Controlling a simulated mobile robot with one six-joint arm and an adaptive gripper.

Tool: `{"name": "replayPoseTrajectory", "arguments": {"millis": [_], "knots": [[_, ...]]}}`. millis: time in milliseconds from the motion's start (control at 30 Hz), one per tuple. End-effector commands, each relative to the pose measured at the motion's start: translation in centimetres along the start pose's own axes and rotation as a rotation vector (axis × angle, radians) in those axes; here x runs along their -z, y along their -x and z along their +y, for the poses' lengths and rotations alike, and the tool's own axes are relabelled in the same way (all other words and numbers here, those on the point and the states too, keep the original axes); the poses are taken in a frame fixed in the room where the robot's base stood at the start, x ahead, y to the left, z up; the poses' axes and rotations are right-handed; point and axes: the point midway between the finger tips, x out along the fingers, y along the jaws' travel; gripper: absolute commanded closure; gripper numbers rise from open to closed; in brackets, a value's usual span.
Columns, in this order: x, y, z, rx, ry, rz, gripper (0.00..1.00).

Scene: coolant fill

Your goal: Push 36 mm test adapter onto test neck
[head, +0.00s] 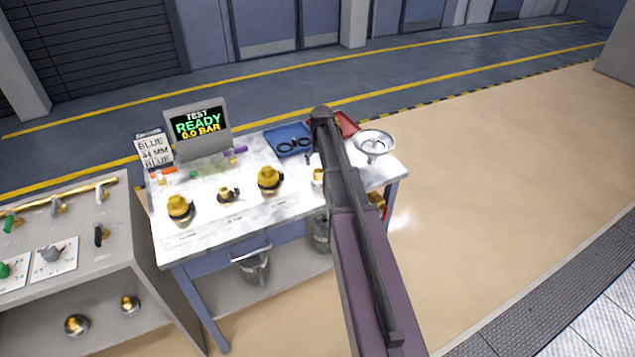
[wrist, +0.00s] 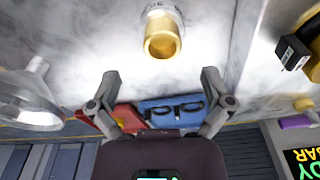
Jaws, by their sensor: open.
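My gripper (wrist: 160,78) is open and empty in the wrist view, its two fingers spread apart above the bench. A brass cylinder with a pale collar (wrist: 162,38) stands on the marble top beyond the fingertips, apart from them. It seems to match the small brass piece (head: 318,176) beside my arm in the head view. Two yellow-topped brass fittings (head: 180,207) (head: 268,178) and a smaller brass fitting (head: 228,194) stand in a row to its left. Their labels are too small to read, so I cannot tell which is the 36 mm adapter or the test neck. My arm hides part of the bench.
A blue tray (head: 283,137) with black rings, a red tray (head: 347,121) and a metal funnel (head: 375,141) stand at the back and right. A screen (head: 198,124) reads READY 0.0 BAR beside a sign (head: 154,150). A valve cabinet (head: 75,275) stands at left.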

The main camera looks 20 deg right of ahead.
Motion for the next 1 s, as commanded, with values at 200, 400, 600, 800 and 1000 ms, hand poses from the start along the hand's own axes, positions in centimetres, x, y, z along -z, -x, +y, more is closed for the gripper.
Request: {"name": "replayPoseTrajectory", "arguments": {"millis": [200,400,600,800,1000], "knots": [[0.0,-0.4,0.0,0.0,0.0,0.0,0.0],[0.0,-0.4,-0.1,0.0,0.001,0.0,0.0],[0.0,-0.7,-0.1,0.0,0.001,0.0,0.0],[0.1,-1.8,-0.2,0.0,0.001,0.0,0.0],[0.2,-3.5,-0.3,0.0,0.002,0.0,0.0]]}}
